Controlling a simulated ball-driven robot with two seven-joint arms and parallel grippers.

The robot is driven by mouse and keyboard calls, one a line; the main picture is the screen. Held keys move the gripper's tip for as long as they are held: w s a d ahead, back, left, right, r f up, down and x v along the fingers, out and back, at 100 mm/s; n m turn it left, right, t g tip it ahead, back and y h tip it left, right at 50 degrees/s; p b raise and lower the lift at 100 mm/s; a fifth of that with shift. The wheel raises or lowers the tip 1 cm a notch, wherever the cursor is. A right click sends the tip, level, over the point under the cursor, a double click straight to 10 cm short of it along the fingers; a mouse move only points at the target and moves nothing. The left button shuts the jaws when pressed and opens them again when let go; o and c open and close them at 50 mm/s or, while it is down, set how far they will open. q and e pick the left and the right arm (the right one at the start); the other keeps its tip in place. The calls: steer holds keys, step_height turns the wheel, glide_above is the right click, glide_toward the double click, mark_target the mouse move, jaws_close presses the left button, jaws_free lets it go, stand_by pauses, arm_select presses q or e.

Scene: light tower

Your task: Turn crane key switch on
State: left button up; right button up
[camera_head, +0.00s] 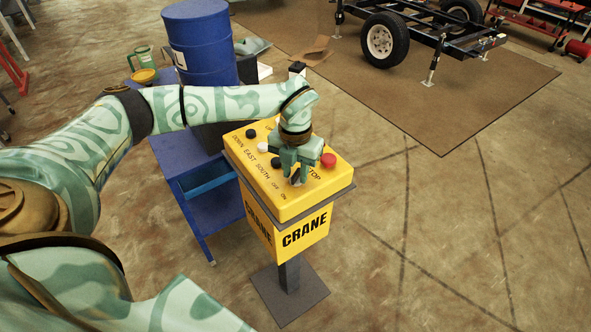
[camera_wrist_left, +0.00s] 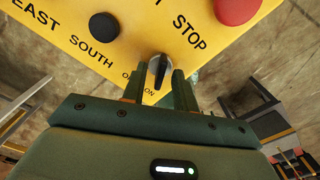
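The yellow crane control box (camera_head: 285,205) stands on a dark post, with black, white and red buttons on its sloped top. The crane key switch is a small dark knob (camera_wrist_left: 158,70) near the panel's lower edge, by the OFF and ON labels. My left gripper (camera_head: 297,174) points down at the panel and mostly hides the switch in the head view. In the left wrist view its two fingers (camera_wrist_left: 158,88) stand apart, one on each side of the knob. I cannot tell whether they touch it or which label it points to. My right gripper is not in view.
The red STOP button (camera_head: 328,160) is close beside the left gripper, and a black button (camera_wrist_left: 104,26) is to its left in the wrist view. A blue cart (camera_head: 205,200) and blue barrel (camera_head: 200,45) stand behind the box. Floor to the right is clear.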

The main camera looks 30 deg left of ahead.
arm_select(q)
jaws_close()
